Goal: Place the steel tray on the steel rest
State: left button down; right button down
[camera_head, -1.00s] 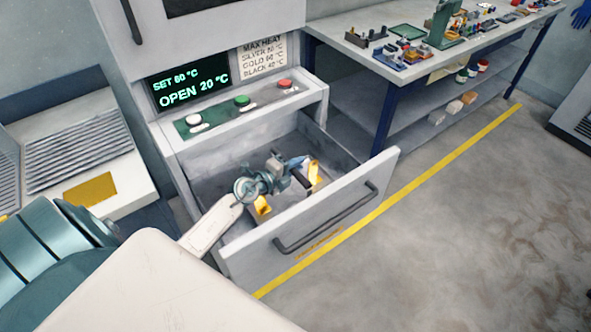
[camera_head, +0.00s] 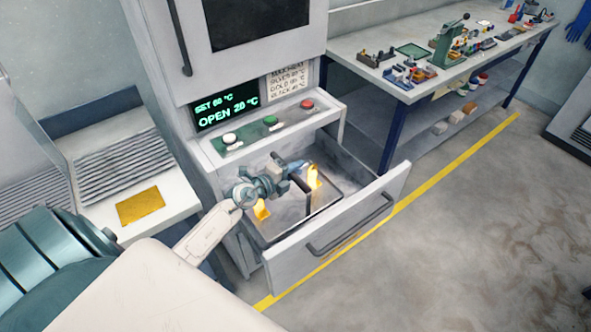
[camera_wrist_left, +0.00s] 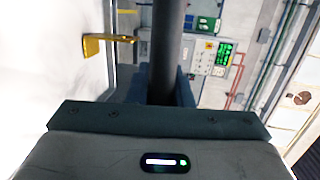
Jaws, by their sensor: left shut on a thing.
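My left gripper (camera_head: 282,172) is over the open drawer, shut on a dark bar. The bar crosses between the fingers in the left wrist view (camera_wrist_left: 166,50). It seems to belong to the steel tray, a dark-edged piece (camera_head: 308,192) with bright yellow parts at both ends. One yellow part shows at the upper left in the wrist view. The gripper and arm hide much of the tray. I cannot tell whether it touches the drawer. A grey ribbed surface (camera_head: 105,165) on the left bench may be the steel rest; I cannot be sure. My right gripper is out of view.
The oven drawer (camera_head: 385,190) stands open, its front wall near the gripper. A yellow plate (camera_head: 140,205) lies on the left bench. A cluttered workbench (camera_head: 400,85) is at the back right. The right floor is clear.

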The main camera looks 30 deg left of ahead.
aim_at(122, 160)
jog(key=k+j, duration=0.35)
jog(key=k, duration=0.2)
jog(key=k+j, duration=0.35)
jog(key=k, duration=0.2)
